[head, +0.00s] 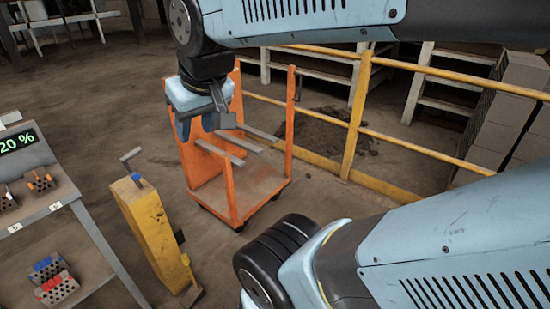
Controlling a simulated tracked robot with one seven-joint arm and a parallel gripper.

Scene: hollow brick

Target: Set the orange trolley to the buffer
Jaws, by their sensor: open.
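The orange trolley (233,201) stands on the floor near the middle of the head view. I cannot tell for sure which thing is the buffer; a low yellow beam (359,180) runs along the floor under the railing, behind and right of the trolley.
A yellow post (148,226) with a grey handle and blue part stands left of the trolley. A bench (52,208) with a "20 %" display (18,141) and perforated bricks is at left. A yellow railing (354,115) fences off a dark heap (335,130). Floor behind left is clear.

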